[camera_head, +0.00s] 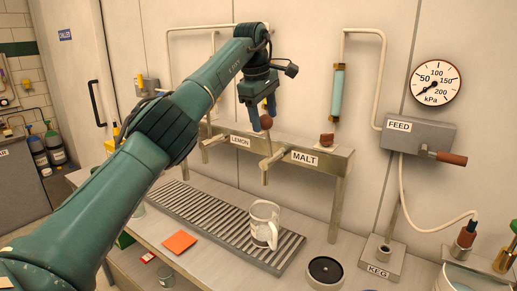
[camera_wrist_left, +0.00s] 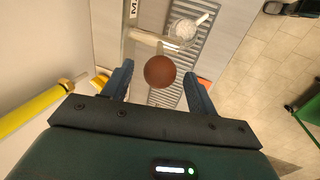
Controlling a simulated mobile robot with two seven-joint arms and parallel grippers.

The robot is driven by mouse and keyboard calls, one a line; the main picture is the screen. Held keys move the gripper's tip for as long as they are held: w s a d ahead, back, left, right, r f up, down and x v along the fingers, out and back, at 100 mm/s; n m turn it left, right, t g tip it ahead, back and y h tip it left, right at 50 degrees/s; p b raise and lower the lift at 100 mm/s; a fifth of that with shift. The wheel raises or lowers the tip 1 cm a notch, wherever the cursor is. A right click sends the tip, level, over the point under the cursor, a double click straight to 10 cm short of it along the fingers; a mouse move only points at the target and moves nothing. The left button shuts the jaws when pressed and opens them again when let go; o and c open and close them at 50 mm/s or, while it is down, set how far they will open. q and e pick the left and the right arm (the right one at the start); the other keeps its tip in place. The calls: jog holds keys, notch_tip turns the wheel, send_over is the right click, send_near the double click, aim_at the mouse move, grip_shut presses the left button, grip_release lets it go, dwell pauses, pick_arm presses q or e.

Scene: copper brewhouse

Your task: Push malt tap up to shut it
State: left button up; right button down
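The malt tap has a brown ball knob (camera_head: 266,122) on a thin lever above its spout, beside the MALT sign (camera_head: 304,157). My left gripper (camera_head: 261,108) is over the knob, pointing down, with its blue fingers apart. In the left wrist view the knob (camera_wrist_left: 160,71) shows between the two open fingers, with a visible gap to each side. A clear glass mug (camera_head: 264,226) stands on the slatted drip tray (camera_head: 190,207) below the tap. My right gripper is not in view.
The LEMON sign (camera_head: 240,141) and its tap are left on the same metal rail. The FEED box (camera_head: 418,136), gauge (camera_head: 435,83) and KEG fitting (camera_head: 382,256) are to the right. An orange cloth (camera_head: 180,242) lies in front of the tray.

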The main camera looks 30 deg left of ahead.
pick_arm(q)
jog(key=o, duration=0.5)
jog(key=v, duration=0.7)
dwell(0.3)
